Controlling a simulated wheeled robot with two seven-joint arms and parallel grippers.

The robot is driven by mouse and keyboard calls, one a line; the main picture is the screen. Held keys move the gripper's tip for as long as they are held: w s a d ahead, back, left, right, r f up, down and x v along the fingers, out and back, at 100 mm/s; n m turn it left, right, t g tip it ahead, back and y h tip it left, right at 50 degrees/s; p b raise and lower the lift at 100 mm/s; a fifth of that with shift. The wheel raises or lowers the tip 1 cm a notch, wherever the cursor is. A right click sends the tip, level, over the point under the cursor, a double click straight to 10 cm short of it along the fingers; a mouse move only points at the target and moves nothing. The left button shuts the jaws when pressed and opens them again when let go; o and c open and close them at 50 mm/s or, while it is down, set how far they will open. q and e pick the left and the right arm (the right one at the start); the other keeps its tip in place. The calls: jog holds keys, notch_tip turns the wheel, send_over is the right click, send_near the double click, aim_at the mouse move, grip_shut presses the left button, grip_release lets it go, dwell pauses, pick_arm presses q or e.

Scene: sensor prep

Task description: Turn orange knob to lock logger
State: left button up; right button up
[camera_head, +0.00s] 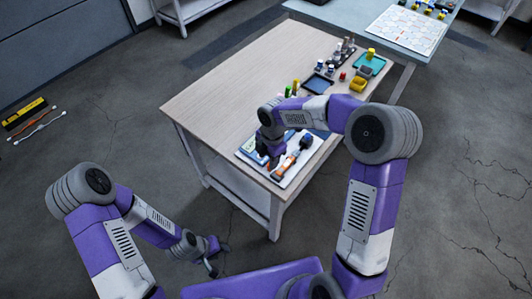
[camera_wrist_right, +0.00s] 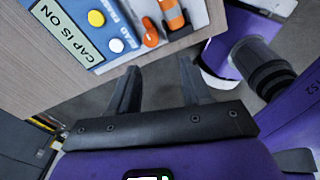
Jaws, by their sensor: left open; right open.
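In the head view the right gripper (camera_head: 272,158) hangs over the table's front corner, partly hiding the panel. My left gripper (camera_head: 214,262) is open and empty, low beside the table.
The wooden table (camera_head: 215,95) has a large clear area at left. A dark tray (camera_head: 318,83), small bottles, a yellow item (camera_head: 358,84) and a teal tray (camera_head: 368,64) stand farther back. A second table (camera_head: 345,12) adjoins the far end.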

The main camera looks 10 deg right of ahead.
jog(key=shift+w+d+r+n+h, duration=0.3)
jog(key=shift+w+r+n, duration=0.2)
jog(key=shift+w+r, duration=0.15)
jog(key=shift+w+d, duration=0.1)
jog(key=shift+w, duration=0.05)
notch_tip(320, 180, down, 7)
jog(key=b, duration=0.2)
jog(key=shift+b, duration=0.3)
pick_arm(q)
jog(key=f, duration=0.2)
jog(key=shift+w+f, duration=0.3)
jog(key=shift+f, duration=0.1)
pick_arm(e)
grip_shut()
